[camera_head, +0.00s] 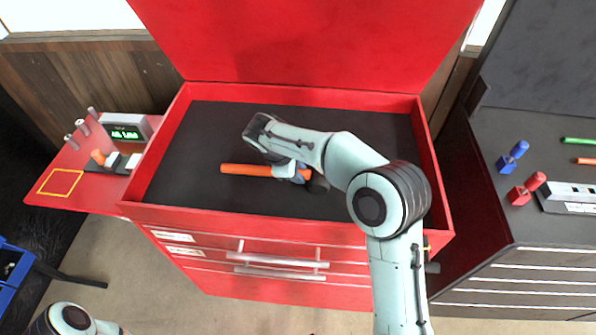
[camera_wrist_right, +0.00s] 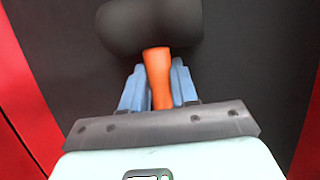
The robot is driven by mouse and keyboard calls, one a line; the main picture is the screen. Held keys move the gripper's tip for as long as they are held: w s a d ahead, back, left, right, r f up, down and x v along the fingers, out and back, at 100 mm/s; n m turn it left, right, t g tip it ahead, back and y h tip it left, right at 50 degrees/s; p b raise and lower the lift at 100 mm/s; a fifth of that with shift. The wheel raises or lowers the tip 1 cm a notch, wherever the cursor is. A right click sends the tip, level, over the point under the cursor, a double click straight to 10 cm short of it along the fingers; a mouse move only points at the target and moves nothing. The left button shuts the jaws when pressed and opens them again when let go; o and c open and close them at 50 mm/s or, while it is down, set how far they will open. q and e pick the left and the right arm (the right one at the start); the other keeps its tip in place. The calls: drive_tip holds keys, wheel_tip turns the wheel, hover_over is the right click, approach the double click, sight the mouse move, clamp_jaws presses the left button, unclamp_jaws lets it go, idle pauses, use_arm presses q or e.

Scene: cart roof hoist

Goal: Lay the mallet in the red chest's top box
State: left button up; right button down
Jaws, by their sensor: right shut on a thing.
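The mallet has an orange handle (camera_head: 245,170) and a dark head (camera_head: 318,184). In the head view it lies across the top box of the red chest (camera_head: 160,213), within the red rim. My right gripper (camera_head: 303,175) is shut on the handle near the head. In the right wrist view, the blue fingers (camera_wrist_right: 158,88) close on the orange handle (camera_wrist_right: 158,75), with the dark head (camera_wrist_right: 150,25) just beyond. I cannot tell if the mallet touches the box's dark floor. My right arm hides part of the box. My left gripper is out of view.
The red lid (camera_head: 310,40) stands open behind the box. A red side shelf (camera_head: 105,195) at left holds a green-lit display (camera_head: 125,133) and small tools. A dark cabinet (camera_head: 500,220) at right carries blue and red clamp-like items. The box floor (camera_head: 200,130) left of the mallet is clear.

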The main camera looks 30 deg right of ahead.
drive_tip(key=shift+f, duration=0.15)
drive_tip(key=c, duration=0.9)
unclamp_jaws()
drive_tip(key=shift+o, duration=0.2)
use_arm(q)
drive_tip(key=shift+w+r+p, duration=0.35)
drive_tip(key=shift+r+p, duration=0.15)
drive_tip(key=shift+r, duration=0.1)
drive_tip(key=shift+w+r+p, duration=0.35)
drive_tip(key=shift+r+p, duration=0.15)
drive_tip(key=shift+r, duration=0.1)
use_arm(e)
drive_tip(key=v, duration=1.2)
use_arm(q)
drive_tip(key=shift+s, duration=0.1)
